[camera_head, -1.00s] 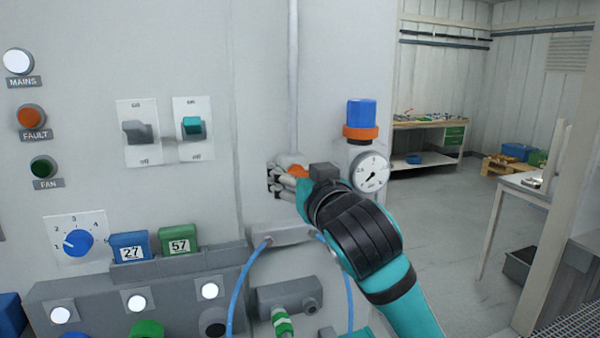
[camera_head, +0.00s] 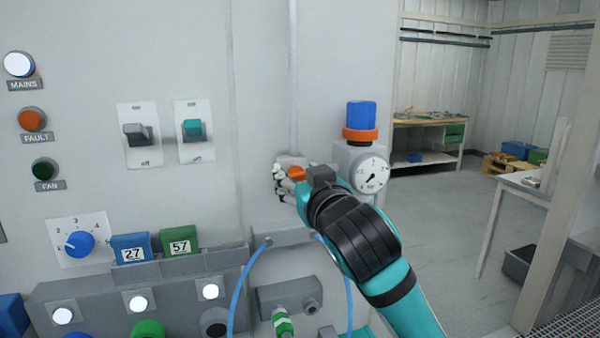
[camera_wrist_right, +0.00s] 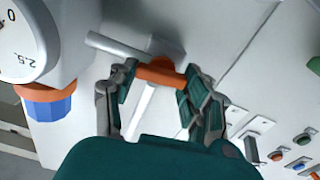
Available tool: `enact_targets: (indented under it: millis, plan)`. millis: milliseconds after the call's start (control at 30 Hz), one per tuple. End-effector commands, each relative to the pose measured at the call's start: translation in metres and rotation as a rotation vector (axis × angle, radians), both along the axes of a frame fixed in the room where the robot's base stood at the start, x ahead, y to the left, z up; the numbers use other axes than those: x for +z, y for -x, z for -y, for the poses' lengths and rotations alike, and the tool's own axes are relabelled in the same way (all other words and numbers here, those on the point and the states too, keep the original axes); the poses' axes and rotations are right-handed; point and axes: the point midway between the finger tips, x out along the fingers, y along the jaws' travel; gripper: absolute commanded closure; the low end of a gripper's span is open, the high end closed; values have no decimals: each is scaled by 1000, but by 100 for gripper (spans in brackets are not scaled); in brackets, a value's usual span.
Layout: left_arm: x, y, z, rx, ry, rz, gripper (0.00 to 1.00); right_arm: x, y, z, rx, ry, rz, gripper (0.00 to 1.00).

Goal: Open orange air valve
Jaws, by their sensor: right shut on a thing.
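The orange air valve (camera_head: 297,173) is a small orange handle on the white pipework of the grey cabinet wall, left of the pressure gauge. My right gripper (camera_head: 282,180) is at it, with its fingers partly hiding the handle in the head view. In the right wrist view, the orange handle (camera_wrist_right: 160,74) lies crosswise between the two fingers of my right gripper (camera_wrist_right: 161,82). The gripper is shut on it. White pipes run left of and below the handle in that view. My left gripper is in neither view.
A round gauge (camera_head: 371,173) and a blue-and-orange regulator knob (camera_head: 361,121) are close to the right of my gripper. Blue hoses (camera_head: 243,285) hang below it. Switches (camera_head: 194,131) are on the panel to the left. Open floor and a workbench (camera_head: 430,125) lie behind right.

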Motion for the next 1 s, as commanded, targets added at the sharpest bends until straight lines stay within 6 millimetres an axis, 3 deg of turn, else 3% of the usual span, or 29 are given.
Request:
enact_targets:
  millis: [1000]
  plan:
    - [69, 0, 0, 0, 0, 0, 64, 1, 1, -3, 0, 889, 288, 84]
